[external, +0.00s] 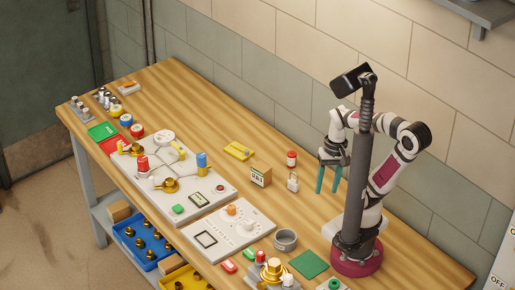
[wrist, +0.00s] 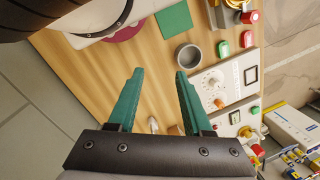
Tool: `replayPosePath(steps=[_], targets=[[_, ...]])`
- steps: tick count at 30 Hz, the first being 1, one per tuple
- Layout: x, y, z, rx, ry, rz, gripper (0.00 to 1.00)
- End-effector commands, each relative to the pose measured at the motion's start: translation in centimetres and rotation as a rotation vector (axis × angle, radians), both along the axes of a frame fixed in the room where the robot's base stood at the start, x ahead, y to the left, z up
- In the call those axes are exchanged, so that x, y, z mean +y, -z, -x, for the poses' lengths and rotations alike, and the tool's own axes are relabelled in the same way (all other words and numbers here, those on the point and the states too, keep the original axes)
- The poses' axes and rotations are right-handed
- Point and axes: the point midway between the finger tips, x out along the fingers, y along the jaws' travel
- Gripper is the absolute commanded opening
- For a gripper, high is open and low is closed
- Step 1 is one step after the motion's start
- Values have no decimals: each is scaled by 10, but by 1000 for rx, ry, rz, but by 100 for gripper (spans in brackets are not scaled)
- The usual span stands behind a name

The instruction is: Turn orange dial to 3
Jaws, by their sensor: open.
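The orange dial (external: 231,209) sits on a pale panel (external: 262,228) near the front edge of the table. A white dial (external: 247,225) is beside it on the same panel. The orange dial also shows in the wrist view (wrist: 219,103), right of my fingers, with the white dial (wrist: 213,80) above it. The dial's numbers and pointer are too small to read. My gripper (external: 328,181) is open and empty, its teal fingers (wrist: 160,72) pointing down above the table's back right part. It is well apart from the orange dial.
A grey cup (external: 286,240) and a green square (external: 310,263) lie right of the panel. A larger valve panel (external: 208,205) lies further left.

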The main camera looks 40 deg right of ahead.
Motion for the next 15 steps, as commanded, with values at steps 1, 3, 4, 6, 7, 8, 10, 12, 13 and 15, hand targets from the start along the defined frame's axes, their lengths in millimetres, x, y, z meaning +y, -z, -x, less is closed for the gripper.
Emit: replayPosePath(steps=[1, 3, 4, 6, 7, 8, 10, 12, 13, 15], targets=[[0, 0, 0, 0, -3, 0, 57], [2, -6, -13, -5, -65, 5, 64], [3, -10, -25, -11, -124, 8, 64], [13, -22, -69, -31, -340, 25, 64], [20, -25, -92, -41, -457, 31, 64], [30, -26, -117, -52, -577, 38, 64], [57, -21, -170, -76, -851, 54, 64], [87, -7, -213, -95, -1097, 67, 64], [99, 0, -228, -103, -1187, 71, 64], [124, 16, -253, -117, -1359, 81, 64]])
